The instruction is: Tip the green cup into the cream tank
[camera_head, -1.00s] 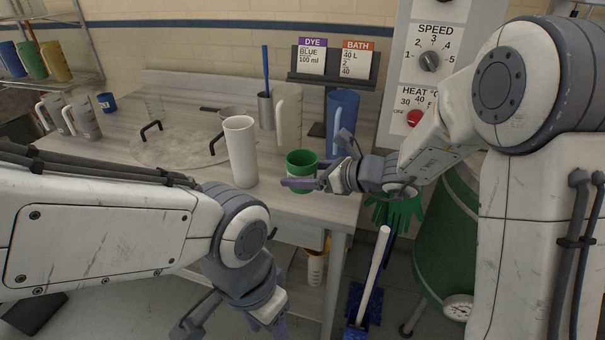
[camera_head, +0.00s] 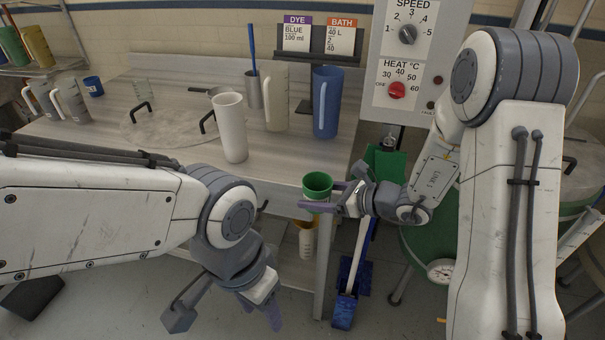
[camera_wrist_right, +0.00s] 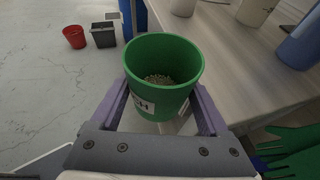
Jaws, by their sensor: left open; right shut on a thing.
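The green cup (camera_head: 317,184) is held upright by my right gripper (camera_head: 328,200), just off the table's front right corner. The right wrist view shows the cup (camera_wrist_right: 163,72) between the purple fingers, with pale grains inside and a white label partly visible. My left gripper (camera_head: 226,316) is open and empty, low in front of the table. I cannot pick out a cream tank for certain; a pale round vessel (camera_head: 582,172) is partly hidden behind my right arm at the right edge.
A white cylinder (camera_head: 232,128), a cream jug (camera_head: 277,97) and a blue jug (camera_head: 326,102) stand on the table (camera_head: 285,168). A green drum (camera_head: 428,246) with a gauge (camera_head: 440,271) stands right of the cup. A blue-headed broom (camera_head: 345,290) stands below.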

